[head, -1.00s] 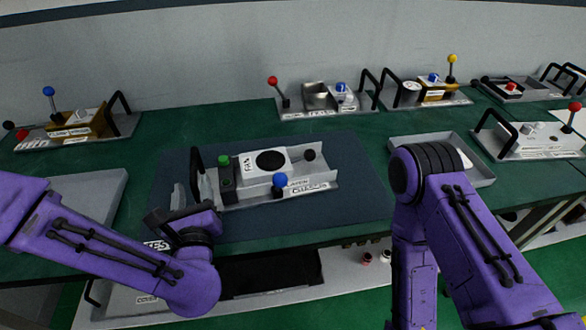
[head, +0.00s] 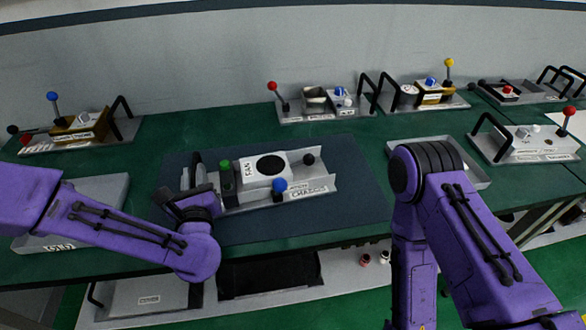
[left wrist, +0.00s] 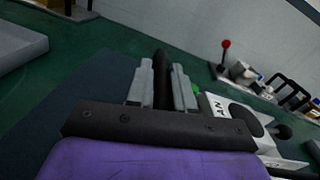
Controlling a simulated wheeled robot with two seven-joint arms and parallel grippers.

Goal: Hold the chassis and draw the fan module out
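The chassis (head: 322,188) is a metal tray on the dark mat, with a black handle at its left end and a blue-knobbed lever at its front. The fan module (head: 258,180), pale with a dark round opening and a FAN label, sits in it and also shows in the left wrist view (left wrist: 222,108). A green-topped dark post stands at its left end. My left gripper (head: 193,172) is at the chassis's left end. In the left wrist view its fingers (left wrist: 163,88) close on both sides of the black handle (left wrist: 162,66). My right gripper is out of view; only its arm shows.
An empty-looking grey tray (head: 98,195) lies at the left and another (head: 470,172) at the right, partly behind my right arm. Other lever units stand along the back and right. The dark mat (head: 350,160) is clear around the chassis.

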